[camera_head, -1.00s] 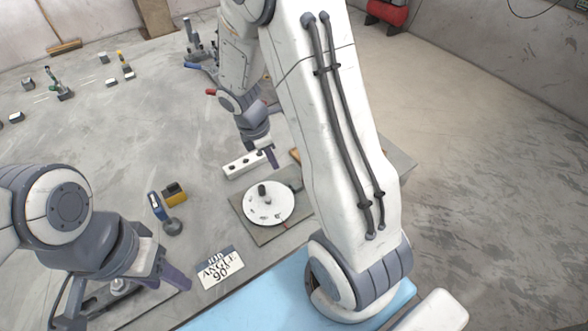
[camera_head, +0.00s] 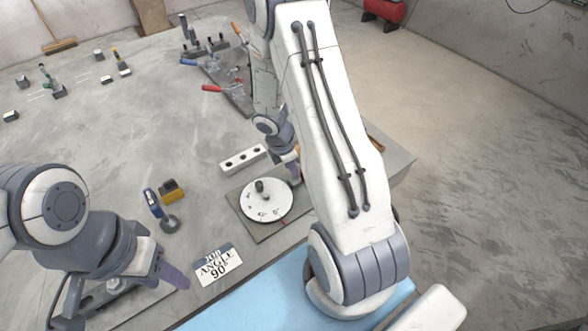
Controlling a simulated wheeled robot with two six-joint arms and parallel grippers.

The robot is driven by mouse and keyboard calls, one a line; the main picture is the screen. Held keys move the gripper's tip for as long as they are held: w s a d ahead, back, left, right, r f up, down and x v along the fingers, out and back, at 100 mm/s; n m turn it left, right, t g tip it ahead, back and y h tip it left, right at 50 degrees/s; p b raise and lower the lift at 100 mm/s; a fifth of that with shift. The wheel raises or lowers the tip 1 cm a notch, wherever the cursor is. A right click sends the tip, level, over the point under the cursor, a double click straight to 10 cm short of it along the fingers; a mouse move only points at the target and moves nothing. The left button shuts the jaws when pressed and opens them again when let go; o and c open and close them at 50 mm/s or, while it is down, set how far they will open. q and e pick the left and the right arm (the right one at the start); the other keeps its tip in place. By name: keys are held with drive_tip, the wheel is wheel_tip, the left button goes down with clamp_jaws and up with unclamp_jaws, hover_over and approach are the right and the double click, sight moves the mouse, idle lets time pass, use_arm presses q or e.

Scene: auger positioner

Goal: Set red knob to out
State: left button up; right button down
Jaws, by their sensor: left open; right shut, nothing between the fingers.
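A red handle (camera_head: 212,88) shows on a dark plate (camera_head: 238,98) behind the white strip. It is the clearest red grip in view, and I cannot tell whether it is in or out. A blue handle (camera_head: 188,62) and an orange-red handle (camera_head: 237,30) are nearby. My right gripper (camera_head: 294,170) is shut and empty, pointing down at the right edge of a round white dial plate (camera_head: 258,208), partly hidden by my arm. I cannot tell whether it touches anything. My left gripper (camera_head: 130,290) is open and empty at the lower left, far from the red handle.
A white strip with dark holes (camera_head: 243,158) lies behind the dial. A card reading "ANGLE 90°" (camera_head: 217,266) lies in front. My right arm hides the table's right part.

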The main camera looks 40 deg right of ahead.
drive_tip(key=shift+d, duration=0.15)
drive_tip(key=shift+d+p, duration=0.3)
drive_tip(key=shift+d, duration=0.85)
drive_tip(key=shift+a, duration=0.1)
drive_tip(key=shift+w+a, duration=0.1)
drive_tip(key=shift+a, duration=0.3)
drive_tip(key=a, duration=0.3)
drive_tip(key=shift+w, duration=0.3)
drive_tip(key=p+v, duration=0.2)
drive_tip(key=v, duration=0.8)
